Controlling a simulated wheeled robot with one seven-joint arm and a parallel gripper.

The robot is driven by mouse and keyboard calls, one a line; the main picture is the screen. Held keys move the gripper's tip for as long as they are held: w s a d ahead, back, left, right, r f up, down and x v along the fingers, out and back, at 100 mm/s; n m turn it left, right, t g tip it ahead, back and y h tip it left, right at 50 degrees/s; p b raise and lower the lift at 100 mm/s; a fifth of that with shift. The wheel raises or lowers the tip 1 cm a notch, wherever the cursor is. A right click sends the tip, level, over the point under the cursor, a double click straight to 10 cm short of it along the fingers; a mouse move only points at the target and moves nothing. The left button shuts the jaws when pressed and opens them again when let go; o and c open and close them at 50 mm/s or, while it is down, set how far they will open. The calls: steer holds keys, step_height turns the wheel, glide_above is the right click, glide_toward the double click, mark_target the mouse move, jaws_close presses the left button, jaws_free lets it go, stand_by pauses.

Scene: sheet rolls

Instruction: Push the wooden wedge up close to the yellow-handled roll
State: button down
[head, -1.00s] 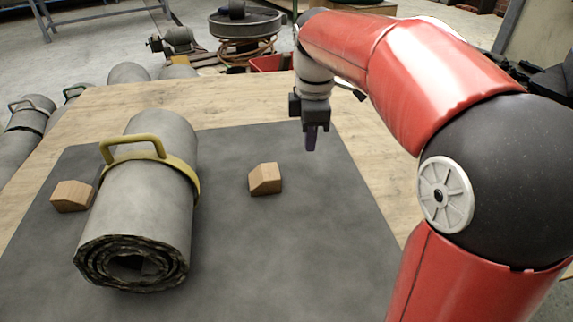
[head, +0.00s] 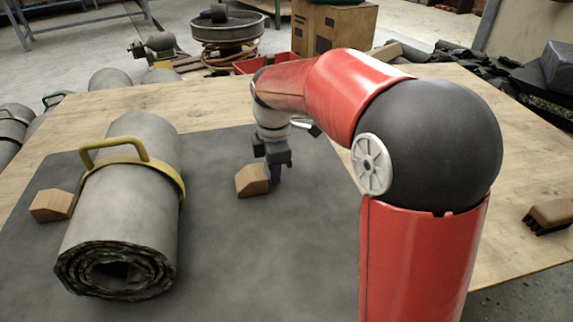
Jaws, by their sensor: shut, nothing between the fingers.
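The grey roll with the yellow handle (head: 120,215) lies on the dark mat (head: 225,265), its coiled end toward me. One wooden wedge (head: 251,180) lies on the mat to the right of the roll, with a clear gap of bare mat between them. A second wooden wedge (head: 52,205) sits at the roll's left side, close to it. My gripper (head: 275,180) is shut and empty, pointing down at the right side of the right wedge. It looks very near or touching that wedge; I cannot tell which.
The mat lies on a wooden table (head: 225,116). A brown brush (head: 549,215) lies at the table's right edge. More grey rolls (head: 110,78) lie beyond the far left edge. A cardboard box (head: 335,25) stands behind. The mat in front of the right wedge is clear.

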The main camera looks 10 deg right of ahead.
mark_target(220, 193)
steer(key=shift+a, duration=0.35)
steer(key=a+p, duration=0.1)
steer(key=a, duration=0.3)
steer(key=s+a+p, duration=0.1)
steer(key=a, duration=0.3)
steer(key=a+p, duration=0.1)
steer(key=a, duration=0.3)
steer(key=shift+s+a+p, duration=0.15)
steer(key=shift+p, duration=0.15)
